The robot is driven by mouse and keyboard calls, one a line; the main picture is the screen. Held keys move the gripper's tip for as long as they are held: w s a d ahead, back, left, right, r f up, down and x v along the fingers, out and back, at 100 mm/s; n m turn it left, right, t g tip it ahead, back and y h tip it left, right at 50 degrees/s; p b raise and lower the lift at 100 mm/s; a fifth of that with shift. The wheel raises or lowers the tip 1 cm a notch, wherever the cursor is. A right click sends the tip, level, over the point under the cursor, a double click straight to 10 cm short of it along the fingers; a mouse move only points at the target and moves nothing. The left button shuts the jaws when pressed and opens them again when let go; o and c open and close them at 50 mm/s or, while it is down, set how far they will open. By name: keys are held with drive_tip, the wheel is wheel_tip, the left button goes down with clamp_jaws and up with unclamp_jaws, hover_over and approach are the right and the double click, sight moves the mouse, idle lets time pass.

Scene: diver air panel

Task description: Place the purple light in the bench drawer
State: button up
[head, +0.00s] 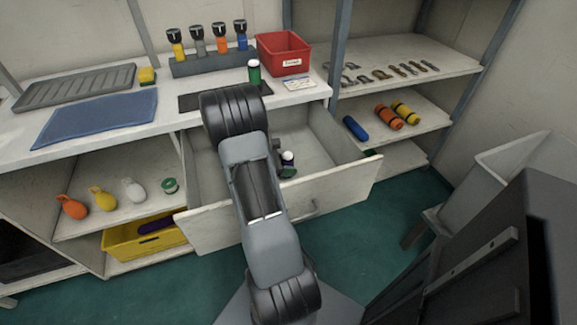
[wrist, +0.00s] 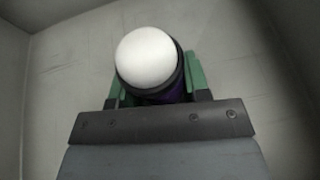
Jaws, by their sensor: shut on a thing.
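The purple light has a white domed top (wrist: 146,58) and a dark purple body (wrist: 168,96). In the head view the light (head: 288,157) is inside the open bench drawer (head: 215,222), right of my arm. My gripper (wrist: 158,88) is shut on the light's body, with a green finger on each side. The gripper also shows in the head view (head: 287,171), partly hidden by my arm. The drawer's pale floor and walls surround the light in the wrist view. I cannot tell whether the light touches the floor.
A green light (head: 254,72) stands on the bench beside a red bin (head: 283,54). A rack (head: 200,66) holds several coloured lights. A yellow crate (head: 122,245) on the lower shelf holds something purple. The right shelves hold cylinders (head: 388,117). The visible drawer floor looks otherwise clear.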

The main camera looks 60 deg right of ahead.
drive_tip(key=shift+f, duration=0.1)
drive_tip(key=o, duration=1)
drive_tip(key=shift+r, duration=0.2)
drive_tip(key=shift+p+v, duration=0.65)
drive_tip(key=shift+v, duration=3.1)
